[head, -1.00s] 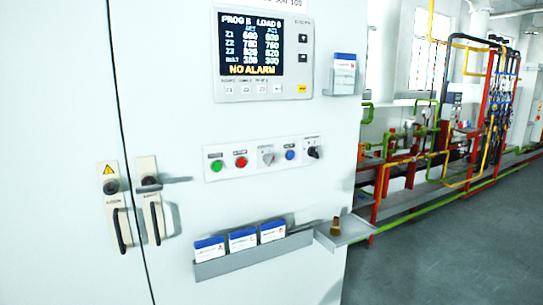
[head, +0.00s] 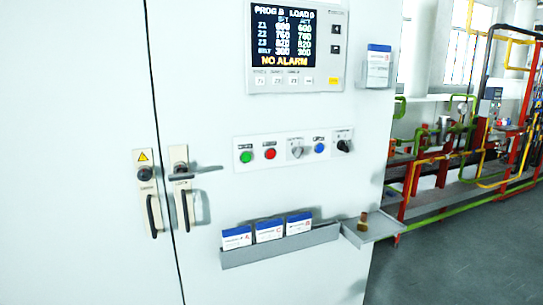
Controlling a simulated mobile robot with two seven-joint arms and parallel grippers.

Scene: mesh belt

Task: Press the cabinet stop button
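The control cabinet (head: 205,90) is a tall white one that fills the left and middle of the head view. A light button strip (head: 257,163) is mounted on its door, below the display. On the strip are a green button (head: 246,157), a red button (head: 270,154), a grey selector (head: 297,152), a blue button (head: 320,148) and a black knob (head: 344,146). The small labels above them are too blurred to read. The red one looks like the stop button. Nothing covers it. Neither gripper shows in the head view.
A display (head: 297,45) reads "NO ALARM". Two door handles (head: 180,190) stand out at left. A rack with cards (head: 285,249) and a side shelf with a brush (head: 372,235) jut out below the strip. Coloured pipes (head: 450,165) and open grey floor (head: 460,255) lie at right.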

